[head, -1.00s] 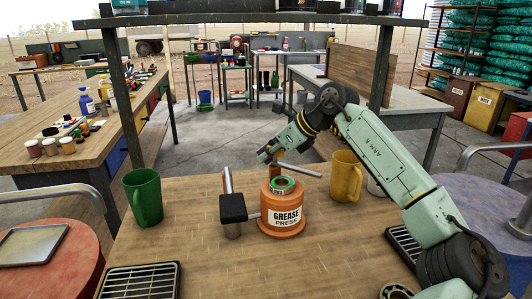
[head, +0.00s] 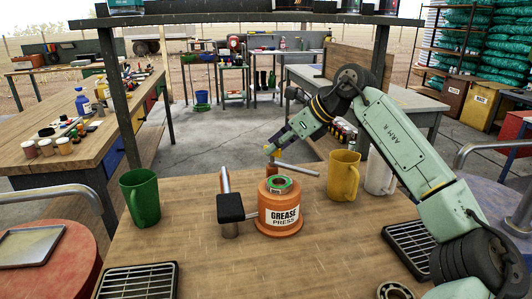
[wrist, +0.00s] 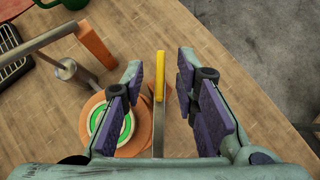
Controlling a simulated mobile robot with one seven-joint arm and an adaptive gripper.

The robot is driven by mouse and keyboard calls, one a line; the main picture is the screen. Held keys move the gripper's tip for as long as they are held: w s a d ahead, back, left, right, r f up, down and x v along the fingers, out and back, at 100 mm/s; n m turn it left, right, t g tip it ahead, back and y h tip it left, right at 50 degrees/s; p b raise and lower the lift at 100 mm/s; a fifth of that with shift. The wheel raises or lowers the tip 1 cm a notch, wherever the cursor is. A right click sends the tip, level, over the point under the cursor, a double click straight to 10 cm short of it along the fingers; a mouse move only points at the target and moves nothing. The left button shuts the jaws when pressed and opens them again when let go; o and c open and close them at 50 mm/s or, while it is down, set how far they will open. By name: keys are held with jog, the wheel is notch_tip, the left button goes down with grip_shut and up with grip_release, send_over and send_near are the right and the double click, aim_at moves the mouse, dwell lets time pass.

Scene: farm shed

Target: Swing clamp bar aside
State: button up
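The orange grease press (head: 280,217), with a green ring on top, stands on the wooden bench. Behind it a thin grey bar (head: 298,170) reaches right, level. To its left a second grey bar (head: 226,182) with a black pad and an orange part stands by a post. The frames do not settle which is the clamp bar. My gripper (head: 270,150) is above the left end of the rear bar. In the wrist view my open fingers (wrist: 170,85) straddle a grey bar with a yellow end (wrist: 160,75), with a visible gap on both sides.
A green mug (head: 140,195) stands left on the bench; a yellow mug (head: 343,175) and a white mug (head: 379,174) stand right of the press, near my arm. Black grates (head: 140,281) lie at the near left and at the right. The bench's front middle is clear.

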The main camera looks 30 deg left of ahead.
aim_at(296, 187)
jog(key=v, duration=0.6)
jog(key=shift+d+r, duration=0.25)
jog(key=shift+r, duration=0.05)
jog(key=shift+c, duration=0.4)
jog(key=s+f+t+h+b, duration=0.1)
jog(key=s+h, duration=0.1)
jog(key=s+f+t+h+b, duration=0.1)
jog(key=s+t+b, duration=0.1)
jog(key=s, duration=0.1)
jog(key=s+f+t+h+b, duration=0.1)
jog(key=s+f+h+b, duration=0.1)
jog(key=shift+s+d+f+n+t+h, duration=0.1)
jog(key=shift+s+d+n+t+h, duration=0.1)
jog(key=shift+d+n+t+h, duration=0.15)
jog(key=c, duration=0.5)
jog(key=s+t+h+b, duration=0.1)
jog(key=s+d+t+h, duration=0.1)
jog(key=t, duration=0.1)
jog(key=s+d+r+m+t+h+b, duration=0.1)
jog(key=shift+s+t+b, duration=0.35)
grip_shut()
jog(key=p+x, duration=0.2)
jog(key=x, duration=0.7)
jog(key=shift+w+d, duration=0.1)
jog(key=shift+w, duration=0.2)
